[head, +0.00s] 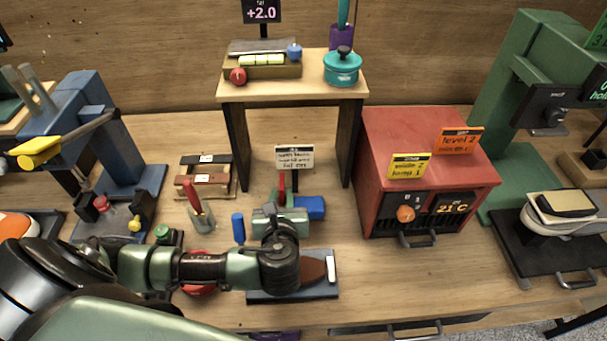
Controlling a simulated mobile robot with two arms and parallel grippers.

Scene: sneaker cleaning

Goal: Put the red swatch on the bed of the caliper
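A device with an olive base (262,71), a grey plate, pale strips, a red knob and a blue knob stands on the raised wooden stand; with the "+2.0" display (262,11) behind it, it looks like the caliper. I cannot make out a red swatch for certain. A flat reddish-brown piece (313,271) lies on a grey-blue tray (292,295), partly behind my wrist. My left gripper (280,217) points away over the mid-table, below the small sign; its fingers are not clear, so I cannot tell open from shut. My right gripper is out of view.
A teal pot (342,68) shares the stand (293,91). A red oven-like box (425,170) is to its right, a green machine (515,110) beyond. A blue press (88,135) with a yellow-ended lever stands left. Small tools crowd the mid-table; bare wood lies right of the tray.

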